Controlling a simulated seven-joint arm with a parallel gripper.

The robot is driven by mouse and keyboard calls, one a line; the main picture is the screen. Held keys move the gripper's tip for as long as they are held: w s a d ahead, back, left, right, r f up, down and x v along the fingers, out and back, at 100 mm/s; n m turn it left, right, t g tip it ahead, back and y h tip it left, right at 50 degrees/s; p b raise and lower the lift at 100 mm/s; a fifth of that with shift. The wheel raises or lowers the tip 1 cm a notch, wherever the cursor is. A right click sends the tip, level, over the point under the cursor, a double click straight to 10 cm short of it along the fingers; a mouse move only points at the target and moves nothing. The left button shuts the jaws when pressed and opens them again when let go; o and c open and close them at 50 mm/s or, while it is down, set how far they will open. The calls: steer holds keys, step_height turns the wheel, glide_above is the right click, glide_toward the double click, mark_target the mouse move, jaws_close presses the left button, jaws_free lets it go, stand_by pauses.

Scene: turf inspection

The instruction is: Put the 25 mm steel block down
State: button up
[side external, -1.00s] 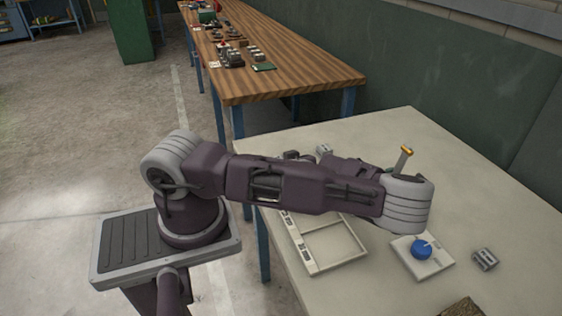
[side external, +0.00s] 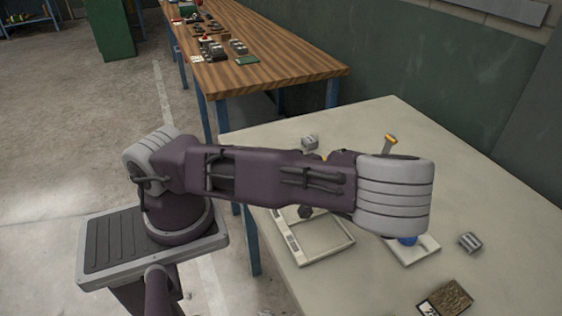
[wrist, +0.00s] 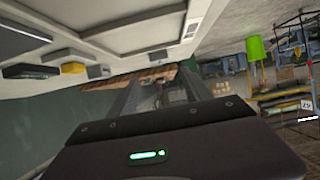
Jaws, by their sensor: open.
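My gripper (wrist: 160,88) shows in the wrist view with its two dark fingers apart. I see no block between them. In the side view my arm hides most of the gripper. Small grey metal blocks lie on the pale table: one (side external: 310,142) behind my arm and one (side external: 470,242) at the right. I cannot tell which is the 25 mm block. In the wrist view, which looks upside down, a grey block (wrist: 98,72) shows on the table near a yellow thing (wrist: 72,68).
A pale open tray (side external: 333,252) lies on the table below my arm. A pale plate (side external: 428,249) with a blue knob (side external: 407,240) is partly covered by my arm. An orange-topped thing (side external: 389,143) stands behind. A brown textured block (side external: 450,296) lies in front.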

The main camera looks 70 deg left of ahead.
steer(key=shift+d+r, duration=0.2)
steer(key=shift+d, duration=0.3)
steer(key=s+d+h, duration=0.1)
steer(key=s+d+m+g+h, duration=0.1)
steer(key=d+h, duration=0.1)
steer(key=s+d+g+h, duration=0.1)
steer(key=d, duration=0.1)
steer(key=shift+d+f+m, duration=0.15)
steer(key=shift+d+m, duration=0.05)
steer(key=shift+m, duration=0.1)
steer(key=s+d+r+m+t+h, duration=0.25)
steer(key=d+r+m+h, duration=0.65)
steer(key=r, duration=0.5)
steer(key=s+d+r+m+t, duration=0.2)
steer(key=s+r+m+t, duration=0.3)
steer(key=r, duration=0.4)
steer(key=shift+s+d+m, duration=0.3)
steer(key=shift+s+m, duration=0.2)
steer(key=shift+m, duration=0.7)
steer(key=shift+w, duration=0.1)
